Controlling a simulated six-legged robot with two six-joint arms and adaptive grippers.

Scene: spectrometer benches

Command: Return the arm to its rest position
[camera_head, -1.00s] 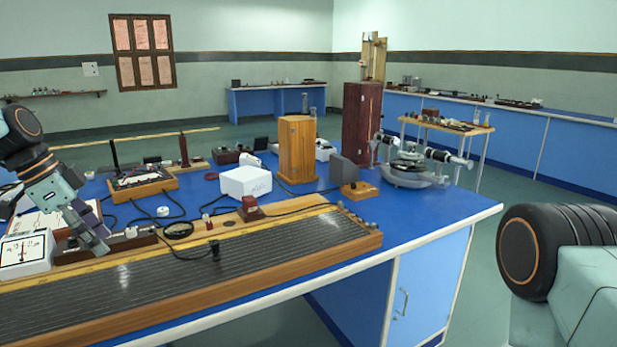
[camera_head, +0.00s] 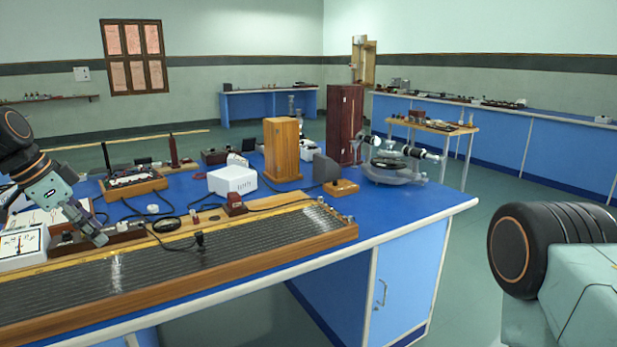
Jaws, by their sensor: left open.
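My left gripper (camera_head: 86,222) reaches in from the left over the blue bench (camera_head: 400,222). It is open, and I see nothing held between its fingers. Its tips are close to a dark wooden block with terminals (camera_head: 118,235), beside a white dial meter (camera_head: 22,248); I cannot tell whether they touch it. My right arm shows only as a dark joint and a pale green link at the right edge, and its gripper is out of view.
A long wooden wire board (camera_head: 200,265) lies along the bench front. Behind it stand a white box (camera_head: 232,180), a wooden cabinet (camera_head: 282,150), a dark red cabinet (camera_head: 344,125) and a spectrometer (camera_head: 393,168). Loose black cables lie near the gripper. The floor right of the bench is clear.

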